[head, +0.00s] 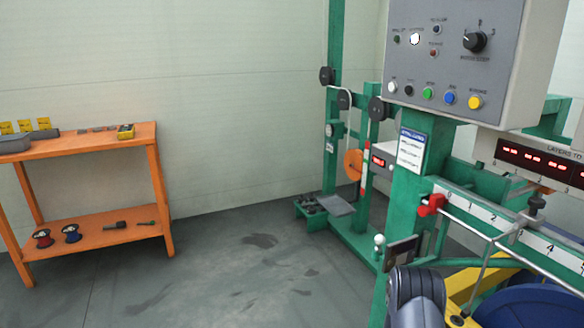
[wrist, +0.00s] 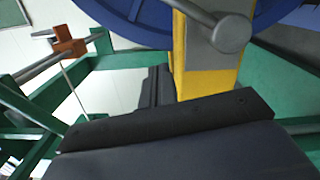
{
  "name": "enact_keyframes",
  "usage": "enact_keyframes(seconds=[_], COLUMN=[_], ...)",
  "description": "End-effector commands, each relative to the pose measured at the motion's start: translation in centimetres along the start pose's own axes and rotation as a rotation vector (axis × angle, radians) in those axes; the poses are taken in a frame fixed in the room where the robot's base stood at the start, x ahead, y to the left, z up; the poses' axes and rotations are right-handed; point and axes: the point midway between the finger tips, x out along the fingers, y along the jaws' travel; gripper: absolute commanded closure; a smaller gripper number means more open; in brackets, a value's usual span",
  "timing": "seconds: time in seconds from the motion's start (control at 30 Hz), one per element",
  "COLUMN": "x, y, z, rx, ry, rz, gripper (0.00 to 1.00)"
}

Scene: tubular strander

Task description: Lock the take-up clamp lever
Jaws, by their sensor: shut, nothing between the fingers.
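In the wrist view, a grey lever with a round end (wrist: 231,33) lies across the yellow arm (wrist: 192,60) in front of the blue reel (wrist: 130,14); it looks like the take-up clamp lever. My gripper (wrist: 157,82) is dark and shut, with nothing held. Its tips appear just left of the yellow arm, below and left of the lever's round end, apart from it in the picture. In the head view, the yellow arm (head: 462,287) and blue reel (head: 530,306) show at bottom right. My dark arm is beside them; my fingertips cannot be made out there.
A green frame carries a scale bar with a red stop (head: 432,204) and a grey rod close above the reel. A grey control box (head: 455,50) overhangs it. An orange shelf table (head: 95,145) stands left. The floor between is clear.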

Motion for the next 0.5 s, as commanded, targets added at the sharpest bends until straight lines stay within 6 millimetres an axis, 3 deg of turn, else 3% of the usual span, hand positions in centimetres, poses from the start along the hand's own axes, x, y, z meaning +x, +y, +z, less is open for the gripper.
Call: enact_keyframes(seconds=[0.5], x=[0.33], y=[-0.22], z=[-0.29], rx=[-0.057], ry=[0.000], rz=[0.003], gripper=[1.00])
